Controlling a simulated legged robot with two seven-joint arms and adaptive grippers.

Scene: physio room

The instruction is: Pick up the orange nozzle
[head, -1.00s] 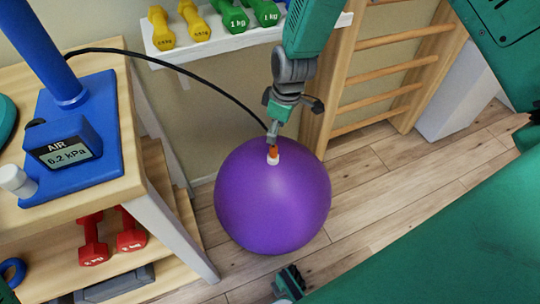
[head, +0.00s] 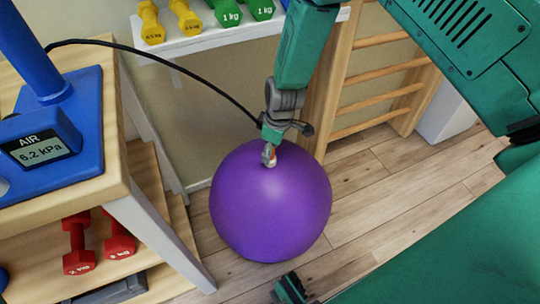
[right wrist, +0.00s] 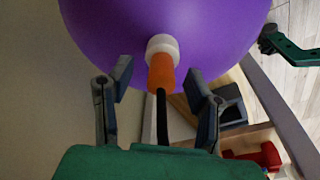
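The orange nozzle (right wrist: 161,72) sits in a white collar (right wrist: 162,44) on the purple ball (head: 270,210); a black hose runs from its end. My right gripper (head: 269,157) is at the top of the ball and hides most of the nozzle in the head view. In the right wrist view my right gripper (right wrist: 158,76) is open, with a finger on each side of the nozzle and gaps between. My left gripper (head: 290,288) is low in the head view, beside the ball and apart from it; its fingers are too small to read.
A blue air pump (head: 60,140) reading 6.2 kPa stands on a wooden table (head: 115,150) at left. Red dumbbells (head: 80,245) lie on its lower shelf. A white shelf (head: 220,42) with yellow and green dumbbells and wooden wall bars (head: 375,92) are behind.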

